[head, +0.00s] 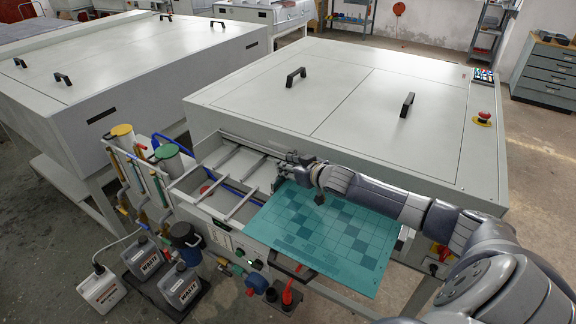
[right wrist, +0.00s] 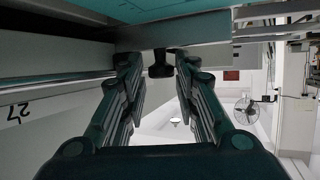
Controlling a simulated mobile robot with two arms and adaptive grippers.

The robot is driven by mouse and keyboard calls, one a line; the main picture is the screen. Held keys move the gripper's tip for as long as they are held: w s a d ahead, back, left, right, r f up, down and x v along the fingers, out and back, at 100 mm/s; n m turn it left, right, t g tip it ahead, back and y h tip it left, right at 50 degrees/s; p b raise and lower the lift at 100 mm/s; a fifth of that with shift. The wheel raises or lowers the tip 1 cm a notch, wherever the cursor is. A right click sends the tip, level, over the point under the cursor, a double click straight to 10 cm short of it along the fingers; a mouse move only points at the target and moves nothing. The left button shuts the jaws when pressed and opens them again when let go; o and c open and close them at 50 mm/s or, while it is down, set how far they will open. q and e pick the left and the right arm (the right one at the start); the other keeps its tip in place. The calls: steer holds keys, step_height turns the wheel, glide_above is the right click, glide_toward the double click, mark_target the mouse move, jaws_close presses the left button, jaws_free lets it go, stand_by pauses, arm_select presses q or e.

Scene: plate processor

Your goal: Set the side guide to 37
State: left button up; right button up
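The right gripper (head: 284,172) is at the left end of my right arm, over the infeed table beside the teal plate (head: 345,240). In the right wrist view the two fingers of this gripper (right wrist: 158,68) are spread apart. A small dark knob (right wrist: 160,64) shows in the gap between the fingertips; I cannot tell if they touch it. My left gripper is not in view.
The processor's pale cover (head: 400,100) with black handles rises behind the table. Bare rails (head: 240,200) cross the open table left of the plate. Pumps, hoses and waste canisters (head: 180,285) crowd the front left. A red emergency button (head: 484,115) sits on the cover's right.

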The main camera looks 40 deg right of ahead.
steer(key=shift+s, duration=0.1)
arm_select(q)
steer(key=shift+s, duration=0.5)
arm_select(e)
steer(key=v, duration=1.1)
steer(key=shift+s, duration=0.4)
steer(key=shift+r, duration=0.1)
